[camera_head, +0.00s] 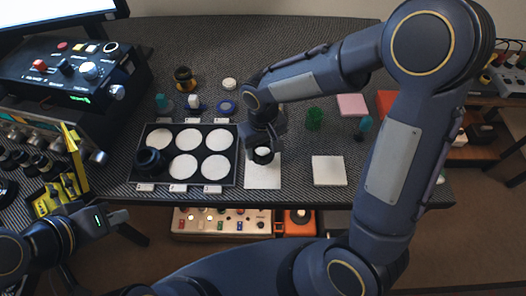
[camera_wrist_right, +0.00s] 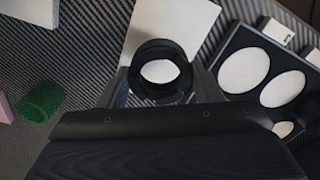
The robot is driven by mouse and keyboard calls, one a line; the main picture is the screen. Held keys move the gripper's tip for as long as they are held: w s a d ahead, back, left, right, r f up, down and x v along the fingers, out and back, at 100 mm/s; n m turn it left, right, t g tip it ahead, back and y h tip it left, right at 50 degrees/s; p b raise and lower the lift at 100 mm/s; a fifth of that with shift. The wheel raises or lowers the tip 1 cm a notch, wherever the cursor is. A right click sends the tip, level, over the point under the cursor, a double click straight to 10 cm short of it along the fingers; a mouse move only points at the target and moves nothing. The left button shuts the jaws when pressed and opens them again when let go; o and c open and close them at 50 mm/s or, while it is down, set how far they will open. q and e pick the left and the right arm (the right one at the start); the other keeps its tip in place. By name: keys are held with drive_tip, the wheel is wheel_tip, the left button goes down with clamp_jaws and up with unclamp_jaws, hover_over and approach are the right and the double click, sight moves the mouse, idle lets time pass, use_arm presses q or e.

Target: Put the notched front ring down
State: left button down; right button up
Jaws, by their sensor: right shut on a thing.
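The notched front ring is a black ring (camera_head: 264,161) over the white square pad (camera_head: 262,178) right of the tray. In the right wrist view the ring (camera_wrist_right: 160,48) sits between my right gripper's two fingers, and white shows through its hole. My right gripper (camera_head: 262,154) is shut on it. I cannot tell whether the ring touches the pad, which also shows in the wrist view (camera_wrist_right: 170,20). My left gripper (camera_head: 126,226) is empty at the lower left, near the table's front edge, with its fingers apart.
A black tray (camera_head: 201,151) with white round spots and number labels lies left of the pad; a black lens part (camera_head: 151,160) stands on its lower-left spot. A second white pad (camera_head: 328,170), a green cylinder (camera_head: 314,118) and a pink pad (camera_head: 352,105) are to the right.

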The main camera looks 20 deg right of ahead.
drive_tip(key=shift+f, duration=1.65)
drive_tip(key=shift+w+f+b, duration=0.1)
drive_tip(key=shift+f+b, duration=0.05)
drive_tip(key=shift+b, duration=0.15)
drive_tip(key=o, duration=1.2)
drive_tip(key=shift+c, duration=0.2)
